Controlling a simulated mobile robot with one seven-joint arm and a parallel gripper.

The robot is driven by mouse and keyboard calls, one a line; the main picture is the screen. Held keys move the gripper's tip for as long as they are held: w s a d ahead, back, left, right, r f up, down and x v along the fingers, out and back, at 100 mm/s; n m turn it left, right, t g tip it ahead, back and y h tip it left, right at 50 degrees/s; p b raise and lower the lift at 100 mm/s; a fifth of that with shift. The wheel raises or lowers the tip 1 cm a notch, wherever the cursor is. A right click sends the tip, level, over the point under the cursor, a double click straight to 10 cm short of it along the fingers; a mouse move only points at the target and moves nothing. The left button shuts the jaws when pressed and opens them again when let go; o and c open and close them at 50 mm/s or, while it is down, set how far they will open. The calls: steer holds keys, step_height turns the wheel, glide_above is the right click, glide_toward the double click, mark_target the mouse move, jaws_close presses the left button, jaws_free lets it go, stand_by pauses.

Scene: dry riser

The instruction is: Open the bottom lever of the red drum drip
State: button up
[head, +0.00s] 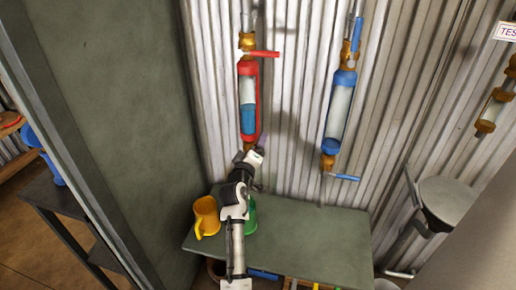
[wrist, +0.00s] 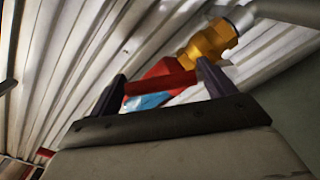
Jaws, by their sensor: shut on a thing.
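The red drum drip (head: 241,80) is mounted upright on the corrugated wall, with blue liquid in its clear tube. Its top lever (head: 266,54) is red and sticks out to the right. My gripper (head: 256,156) is at the drum's lower end and covers its bottom valve in the head view. In the wrist view, a red bar, the bottom lever (wrist: 168,83), lies between the two dark fingers, and my gripper (wrist: 162,84) is shut on it. The brass bottom valve (wrist: 208,42) shows just beyond the fingers. The lever's exact angle is hard to tell.
A blue drum drip (head: 339,105) hangs to the right, with a blue lever (head: 345,177) at its bottom. A green bench (head: 310,238) below carries a yellow mug (head: 206,215) and a green mug (head: 250,216). A grey panel (head: 115,100) stands close on the left.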

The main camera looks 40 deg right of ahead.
steer(key=shift+w+a+r+n+p, duration=0.15)
steer(key=shift+w+a+n+p, duration=0.15)
steer(key=shift+n, duration=0.35)
steer(key=shift+w+a+r+n+p, duration=0.2)
steer(key=shift+n+p, duration=0.1)
steer(key=shift+n, duration=0.35)
steer(key=o, duration=1.3)
steer(key=b+v, duration=0.3)
steer(key=v, duration=1)
steer(key=shift+s+a, duration=0.25)
